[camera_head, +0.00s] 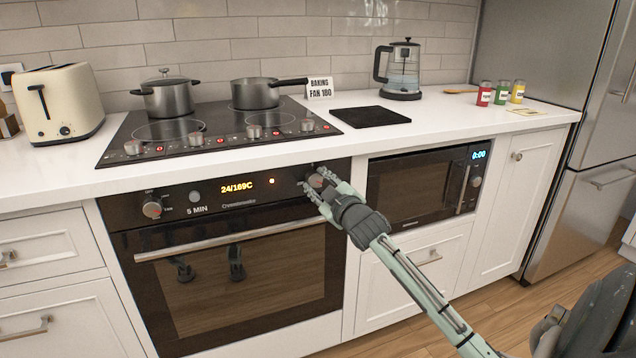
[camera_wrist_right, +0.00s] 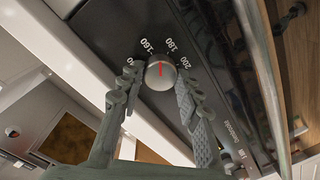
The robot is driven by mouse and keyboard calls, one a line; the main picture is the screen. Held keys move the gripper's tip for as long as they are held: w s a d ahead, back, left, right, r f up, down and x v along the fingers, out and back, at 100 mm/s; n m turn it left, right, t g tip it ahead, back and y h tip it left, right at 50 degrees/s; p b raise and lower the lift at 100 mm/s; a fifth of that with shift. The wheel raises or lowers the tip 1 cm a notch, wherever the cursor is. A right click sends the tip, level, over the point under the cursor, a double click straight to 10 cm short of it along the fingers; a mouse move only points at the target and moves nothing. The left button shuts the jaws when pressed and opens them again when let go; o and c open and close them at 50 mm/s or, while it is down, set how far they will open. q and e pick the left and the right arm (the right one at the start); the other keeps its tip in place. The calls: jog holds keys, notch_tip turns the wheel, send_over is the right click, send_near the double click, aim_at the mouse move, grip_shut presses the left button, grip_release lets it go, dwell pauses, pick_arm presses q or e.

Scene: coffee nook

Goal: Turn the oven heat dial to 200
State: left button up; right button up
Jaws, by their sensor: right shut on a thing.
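The oven heat dial (camera_head: 315,180) is a round metal knob at the right end of the black oven panel (camera_head: 225,201). In the right wrist view the dial (camera_wrist_right: 160,77) has a red line pointing between the 160 and 180 marks, with 200 further right. The oven display (camera_head: 237,187) reads 24/169C in orange. My right gripper (camera_head: 322,184) is at the dial, its fingers on either side and shut on it. It also shows in the right wrist view (camera_wrist_right: 158,82). My left gripper is not in view.
A second knob (camera_head: 152,208) is at the panel's left. The oven door handle (camera_head: 225,241) runs below the panel. A microwave (camera_head: 408,189) is to the right. The hob (camera_head: 215,132) above holds two pots. A card (camera_head: 320,88) reads BAKING FAN 180.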

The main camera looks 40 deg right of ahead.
jog(key=m, duration=1)
jog(key=shift+f+m+t, duration=0.1)
jog(key=shift+m+t, duration=0.2)
jog(key=shift+m, duration=0.1)
jog(key=shift+d+m, duration=0.1)
jog(key=shift+m, duration=2)
jog(key=o, duration=1.2)
jog(key=shift+c, duration=0.2)
